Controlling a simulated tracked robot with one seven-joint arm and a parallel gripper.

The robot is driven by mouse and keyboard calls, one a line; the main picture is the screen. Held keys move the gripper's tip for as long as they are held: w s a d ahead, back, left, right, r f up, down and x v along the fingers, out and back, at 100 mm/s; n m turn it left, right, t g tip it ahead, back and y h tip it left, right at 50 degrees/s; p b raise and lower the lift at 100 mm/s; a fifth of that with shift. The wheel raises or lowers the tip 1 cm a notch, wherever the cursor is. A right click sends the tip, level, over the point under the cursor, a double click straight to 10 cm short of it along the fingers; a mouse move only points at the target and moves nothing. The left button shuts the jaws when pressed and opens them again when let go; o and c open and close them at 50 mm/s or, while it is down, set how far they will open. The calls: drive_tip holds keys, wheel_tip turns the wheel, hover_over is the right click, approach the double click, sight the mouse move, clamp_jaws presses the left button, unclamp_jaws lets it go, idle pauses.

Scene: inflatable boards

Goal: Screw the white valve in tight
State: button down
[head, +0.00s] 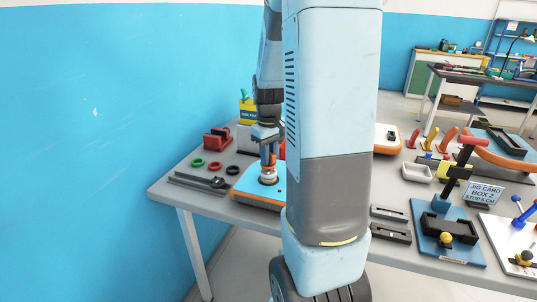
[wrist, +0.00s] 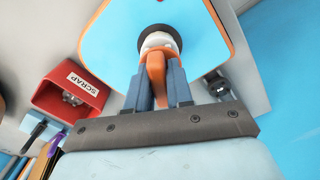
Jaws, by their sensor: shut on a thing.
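The white valve (wrist: 158,40) sits in a dark round ring in the blue face of an orange-edged inflatable board (wrist: 112,45). In the head view the board (head: 250,188) lies flat on the grey table, with the valve (head: 268,179) near its middle. My gripper (wrist: 157,72) is shut on an orange piece (wrist: 156,66), which stands directly over the valve and covers part of it. In the head view my gripper (head: 268,154) points down above the board. The contact between orange piece and valve is partly hidden.
A red SCRAP box (wrist: 72,98) is beside the board. Green, red and black rings (head: 215,166) lie on the table (head: 190,202) to the left, near dark bars. A white tray (head: 417,173), a jig (head: 445,230) and other tools are to the right. My arm hides the table's middle.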

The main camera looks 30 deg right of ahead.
drive_tip(key=shift+f, duration=0.6)
drive_tip(key=c, duration=0.9)
unclamp_jaws()
wheel_tip(320, 180, up, 14)
drive_tip(key=shift+f, duration=0.15)
drive_tip(key=shift+c, duration=0.2)
